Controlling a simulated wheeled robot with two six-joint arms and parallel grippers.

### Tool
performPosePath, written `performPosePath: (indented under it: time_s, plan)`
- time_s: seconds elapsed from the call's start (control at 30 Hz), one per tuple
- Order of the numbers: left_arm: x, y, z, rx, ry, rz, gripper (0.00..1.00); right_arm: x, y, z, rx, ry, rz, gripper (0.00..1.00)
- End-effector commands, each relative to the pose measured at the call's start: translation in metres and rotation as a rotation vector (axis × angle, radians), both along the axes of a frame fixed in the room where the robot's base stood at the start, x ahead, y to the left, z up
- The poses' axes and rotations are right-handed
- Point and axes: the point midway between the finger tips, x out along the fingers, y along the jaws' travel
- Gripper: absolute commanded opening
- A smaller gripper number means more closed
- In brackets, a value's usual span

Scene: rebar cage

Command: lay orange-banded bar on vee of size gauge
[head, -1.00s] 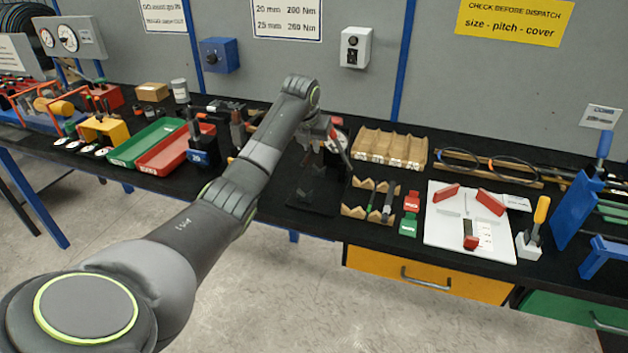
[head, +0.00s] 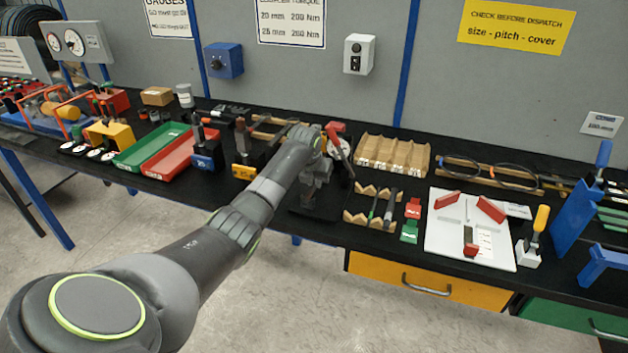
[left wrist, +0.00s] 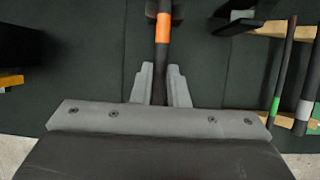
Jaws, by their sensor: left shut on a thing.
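The orange-banded bar (left wrist: 162,28) is dark with an orange band and runs up the middle of the left wrist view. My left gripper (left wrist: 161,84) is shut on the bar below its band. In the head view my left gripper (head: 315,178) is over the dark bench, left of the notched wooden rack; I cannot make out the bar there. What looks like the size gauge is a white plate (head: 440,243) on the right, with two red blocks (head: 491,208) set at angles like a vee and a smaller red piece below. My right gripper is not in view.
The notched rack (head: 358,216) holds a green-banded bar (left wrist: 276,104) and a grey-banded bar (left wrist: 304,110). Red and green labelled blocks (head: 410,231) lie between rack and plate. A yellow-handled tool (head: 541,218) stands right of the plate, near a blue fixture (head: 575,215).

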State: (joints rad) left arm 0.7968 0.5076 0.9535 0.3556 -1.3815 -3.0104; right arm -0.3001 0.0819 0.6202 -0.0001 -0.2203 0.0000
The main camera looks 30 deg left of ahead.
Motion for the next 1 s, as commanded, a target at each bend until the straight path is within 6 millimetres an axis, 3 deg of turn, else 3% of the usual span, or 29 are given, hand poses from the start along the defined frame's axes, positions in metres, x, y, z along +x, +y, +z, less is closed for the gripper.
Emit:
performPosePath:
  time_s: [0.1, 0.13, 0.3, 0.7, 1.0]
  plan:
    - [0.001, 0.0, -0.003, 0.0, -0.002, 0.0, 0.0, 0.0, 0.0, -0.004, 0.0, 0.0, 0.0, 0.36]
    - [0.0, 0.0, -0.002, 0.0, -0.001, 0.0, 0.16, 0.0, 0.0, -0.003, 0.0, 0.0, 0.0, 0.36]
    - [0.0, 0.0, -0.002, 0.0, 0.0, 0.0, 0.36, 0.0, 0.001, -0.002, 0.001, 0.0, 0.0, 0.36]
    - [-0.001, 0.0, 0.004, 0.0, -0.002, 0.0, 0.36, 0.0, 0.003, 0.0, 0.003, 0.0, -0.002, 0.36]
    - [-0.017, -0.005, 0.042, 0.003, -0.006, -0.001, 0.36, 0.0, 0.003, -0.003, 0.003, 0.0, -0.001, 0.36]
